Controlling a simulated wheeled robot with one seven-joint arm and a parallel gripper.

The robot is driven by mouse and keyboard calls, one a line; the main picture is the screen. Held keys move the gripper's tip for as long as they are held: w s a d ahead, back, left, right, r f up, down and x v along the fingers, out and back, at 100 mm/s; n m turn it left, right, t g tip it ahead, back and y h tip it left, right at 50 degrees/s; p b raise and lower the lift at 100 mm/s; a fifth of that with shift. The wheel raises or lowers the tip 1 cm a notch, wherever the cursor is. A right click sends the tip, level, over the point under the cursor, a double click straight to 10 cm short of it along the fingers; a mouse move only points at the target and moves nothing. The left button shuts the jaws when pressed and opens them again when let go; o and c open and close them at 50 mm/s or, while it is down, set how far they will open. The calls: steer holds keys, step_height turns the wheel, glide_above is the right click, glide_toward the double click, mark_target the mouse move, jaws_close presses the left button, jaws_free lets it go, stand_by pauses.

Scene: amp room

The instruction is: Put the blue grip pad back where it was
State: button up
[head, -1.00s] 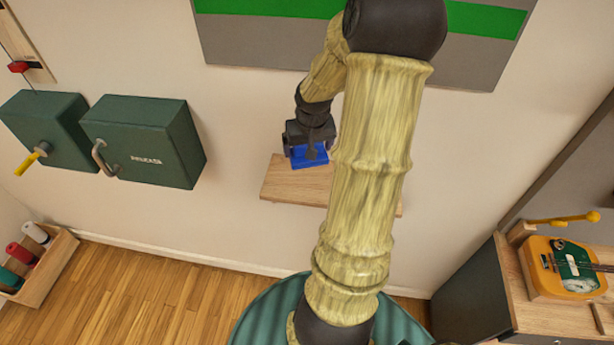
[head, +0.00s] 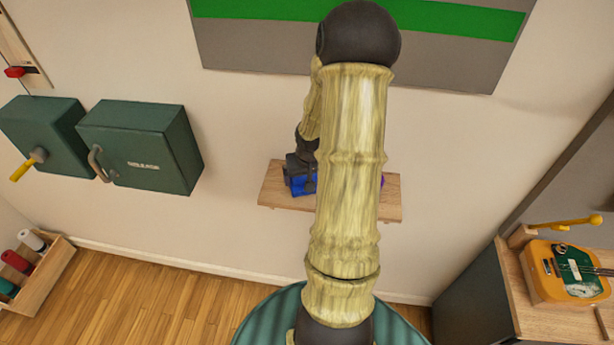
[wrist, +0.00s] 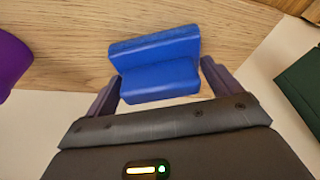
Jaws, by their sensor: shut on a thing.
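The blue grip pad (wrist: 155,65) is between the two fingers of my gripper (wrist: 160,88) in the wrist view, with the wooden shelf (wrist: 60,40) behind it. In the head view the blue pad (head: 300,184) shows at the left part of the wall shelf (head: 275,199), below my gripper (head: 301,172). My gripper is shut on the pad. My arm hides the middle of the shelf. I cannot tell whether the pad touches the board.
A purple thing (wrist: 10,60) is at the left edge of the wrist view, on or by the shelf. Green wall boxes (head: 140,148) hang to the left. A wooden rack of spools (head: 45,265) is at lower left, and a bench with a yellow device (head: 560,270) is at right.

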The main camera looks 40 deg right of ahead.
steer(key=o, duration=0.6)
steer(key=p+v, duration=0.2)
steer(key=v, duration=1)
steer(key=shift+p, duration=0.3)
